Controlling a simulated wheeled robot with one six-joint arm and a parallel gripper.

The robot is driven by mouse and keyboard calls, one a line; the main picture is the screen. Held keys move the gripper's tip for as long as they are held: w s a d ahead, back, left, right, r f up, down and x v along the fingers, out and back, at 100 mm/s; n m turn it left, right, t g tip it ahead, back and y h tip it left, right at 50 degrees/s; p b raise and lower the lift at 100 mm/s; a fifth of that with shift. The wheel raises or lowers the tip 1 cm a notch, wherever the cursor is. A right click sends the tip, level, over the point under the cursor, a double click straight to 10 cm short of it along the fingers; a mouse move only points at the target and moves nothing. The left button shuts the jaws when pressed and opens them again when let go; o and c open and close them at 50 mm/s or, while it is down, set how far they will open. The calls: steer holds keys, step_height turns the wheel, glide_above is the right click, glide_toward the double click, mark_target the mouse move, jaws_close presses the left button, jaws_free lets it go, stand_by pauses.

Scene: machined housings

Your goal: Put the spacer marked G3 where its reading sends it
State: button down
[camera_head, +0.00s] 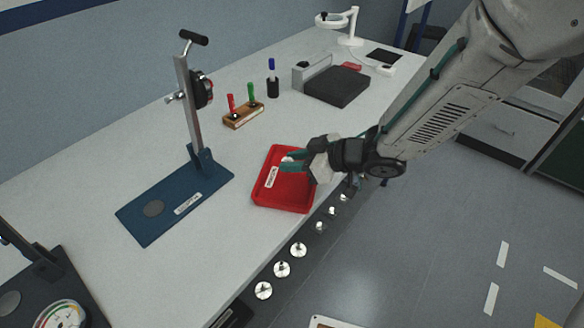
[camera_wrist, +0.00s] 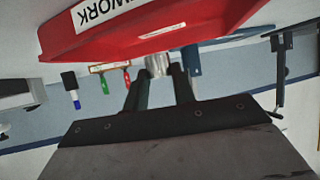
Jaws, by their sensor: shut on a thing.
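My gripper (camera_head: 291,162) is shut on a small silvery cylindrical spacer (camera_wrist: 157,64), seen between the fingertips in the wrist view. No G3 mark can be read on it. In the head view the fingers are over the red tray (camera_head: 286,204), near its back part, and mostly hide the spacer. The red tray (camera_wrist: 200,32) fills the top of the wrist view, with a white label whose visible letters end in "WORK". I cannot tell whether the spacer touches the tray. A dial gauge stand on a blue base (camera_head: 145,225) stands left of the tray.
A dark plate (camera_head: 337,86) is at the back. Another dial gauge (camera_head: 62,315) is at lower left. The tray is near the table's front edge.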

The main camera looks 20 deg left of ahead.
mark_target(294, 182)
steer(key=shift+f, duration=1.75)
steer(key=c, duration=1.1)
jaws_free()
steer(key=shift+f, duration=0.15)
steer(key=shift+c, duration=0.2)
steer(key=shift+r, duration=0.2)
steer(key=v, duration=1.2)
steer(key=shift+d+f, duration=0.1)
